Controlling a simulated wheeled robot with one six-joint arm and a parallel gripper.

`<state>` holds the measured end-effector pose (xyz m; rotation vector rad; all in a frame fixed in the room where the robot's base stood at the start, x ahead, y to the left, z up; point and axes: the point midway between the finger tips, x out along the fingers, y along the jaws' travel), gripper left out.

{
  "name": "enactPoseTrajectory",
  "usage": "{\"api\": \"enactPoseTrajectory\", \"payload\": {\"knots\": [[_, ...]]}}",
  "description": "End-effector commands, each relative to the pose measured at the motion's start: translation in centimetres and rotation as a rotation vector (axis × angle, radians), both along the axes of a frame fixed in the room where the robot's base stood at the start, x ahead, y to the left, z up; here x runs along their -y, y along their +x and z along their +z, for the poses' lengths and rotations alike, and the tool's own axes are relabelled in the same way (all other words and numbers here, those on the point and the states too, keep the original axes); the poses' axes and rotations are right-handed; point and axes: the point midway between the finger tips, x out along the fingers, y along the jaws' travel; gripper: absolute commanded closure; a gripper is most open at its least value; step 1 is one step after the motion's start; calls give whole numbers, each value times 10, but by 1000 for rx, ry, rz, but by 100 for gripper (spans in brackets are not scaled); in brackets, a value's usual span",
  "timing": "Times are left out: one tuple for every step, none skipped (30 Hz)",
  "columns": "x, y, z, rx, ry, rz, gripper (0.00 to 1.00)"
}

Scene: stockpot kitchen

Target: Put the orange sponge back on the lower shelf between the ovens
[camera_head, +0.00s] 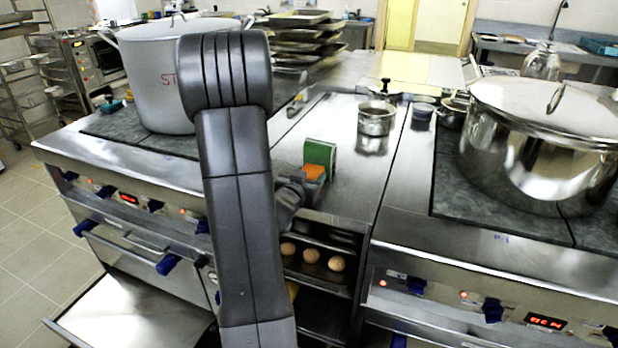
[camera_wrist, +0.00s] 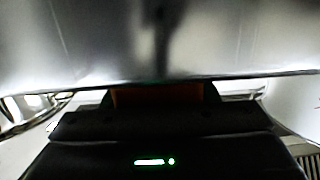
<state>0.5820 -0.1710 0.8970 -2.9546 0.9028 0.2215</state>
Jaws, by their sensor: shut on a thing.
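The orange sponge (camera_head: 314,172) is at the front part of the steel worktop between the two ovens, seen over my gripper. My gripper (camera_head: 306,182) is shut on it, and my arm hides part of the area. In the wrist view the sponge shows as a dim orange strip (camera_wrist: 158,95) beyond the dark gripper body, below a large blurred steel surface. Under the worktop is an open shelf space; its lower shelf (camera_head: 326,318) is dark and partly hidden by my arm.
A green block (camera_head: 321,153) stands just behind the sponge. The upper shelf holds three brown round things (camera_head: 311,255). A small steel pot (camera_head: 376,119) stands farther back on the worktop. Large stockpots stand left (camera_head: 157,85) and right (camera_head: 541,130). The left oven door (camera_head: 135,310) hangs open.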

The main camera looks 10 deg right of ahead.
Motion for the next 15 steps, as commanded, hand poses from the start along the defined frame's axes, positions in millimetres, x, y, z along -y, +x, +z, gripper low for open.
{"api": "enactPoseTrajectory", "payload": {"knots": [[0,0,0,0,0,0,71],[0,0,-1,0,0,0,71],[0,0,-3,0,0,0,71],[0,0,-4,0,0,0,71],[0,0,-5,0,0,0,71],[0,0,-4,0,0,0,42],[0,0,-4,0,0,0,36],[0,0,-3,0,0,0,30],[0,0,-4,0,0,0,24],[0,0,-3,0,0,0,24],[0,0,-3,0,0,0,24],[0,0,-3,0,0,0,24],[0,0,-3,0,0,0,24],[0,0,-3,0,0,0,24],[0,0,-3,0,0,0,24]]}}
